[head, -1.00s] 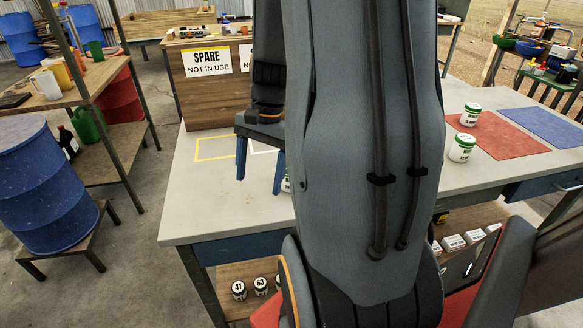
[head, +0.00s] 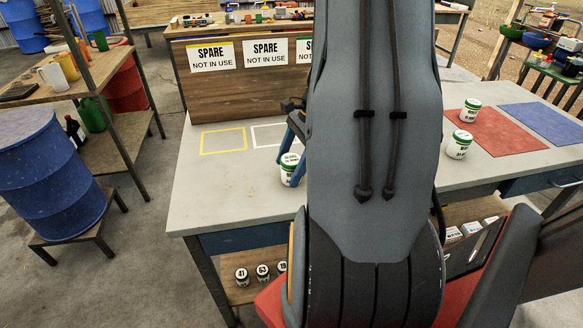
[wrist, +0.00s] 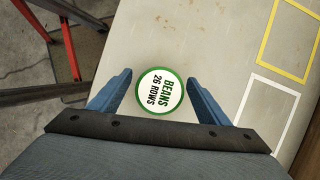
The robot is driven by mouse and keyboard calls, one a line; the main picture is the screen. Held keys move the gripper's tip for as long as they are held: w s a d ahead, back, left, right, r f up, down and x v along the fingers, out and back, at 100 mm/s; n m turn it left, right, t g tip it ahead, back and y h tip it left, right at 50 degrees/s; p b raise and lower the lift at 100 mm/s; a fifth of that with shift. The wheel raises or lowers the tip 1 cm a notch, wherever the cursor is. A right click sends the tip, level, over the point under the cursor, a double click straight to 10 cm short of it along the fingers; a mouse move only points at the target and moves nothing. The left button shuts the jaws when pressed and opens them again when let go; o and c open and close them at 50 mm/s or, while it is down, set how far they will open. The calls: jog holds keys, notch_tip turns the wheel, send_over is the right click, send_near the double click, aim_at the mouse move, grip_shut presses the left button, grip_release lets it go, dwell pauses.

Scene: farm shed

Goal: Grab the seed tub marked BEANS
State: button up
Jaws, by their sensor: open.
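The seed tub marked BEANS (wrist: 160,92) stands upright on the grey bench top, with a white lid label reading "BEANS 26 ROWS" and a green rim. In the head view a white tub with a green lid (head: 288,172) stands by my gripper, partly hidden by my arm. My gripper (wrist: 165,95) is open, with its blue fingers on either side of the BEANS tub as seen from above in the wrist view. A gap shows between each finger and the tub. The height of the fingertips against the tub is hard to tell.
Two more white tubs with green lids, one behind (head: 470,110) and one nearer (head: 459,145), are on or beside the red mat (head: 505,140). A blue mat (head: 545,122) lies farther right. Yellow (head: 222,141) and white outlines mark the bench. A wooden board (head: 220,95) with SPARE signs stands behind.

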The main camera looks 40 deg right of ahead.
jog(key=shift+x, duration=1.1)
jog(key=c, duration=1.2)
jog(key=shift+c, duration=0.2)
